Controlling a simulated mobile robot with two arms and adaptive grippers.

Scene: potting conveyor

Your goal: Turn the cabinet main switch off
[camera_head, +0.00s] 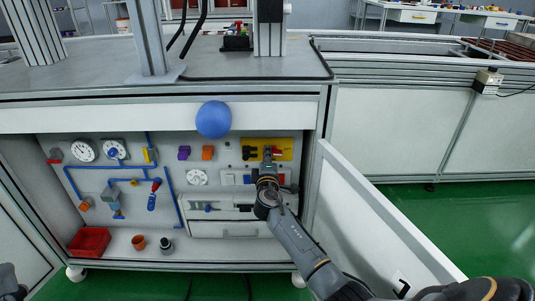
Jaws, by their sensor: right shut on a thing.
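The cabinet (160,245) stands open under the worktop, with a panel of gauges, pipes and switches inside. A yellow plate (286,144) sits at the upper right of the panel. The main switch (276,152) on it shows a little red beside my gripper; most of it is hidden, so its position cannot be told. My right gripper (268,155) reaches in from the lower right and is shut on the switch. A dark part at the lower left edge (9,281) may belong to my left arm; its jaws cannot be made out.
The open cabinet door (375,225) stands at the right, beside my right arm. A blue ball (213,119) shows at the cabinet's top edge. A red bin (90,241), an orange pot (138,242) and a dark cup (166,245) stand on the cabinet floor.

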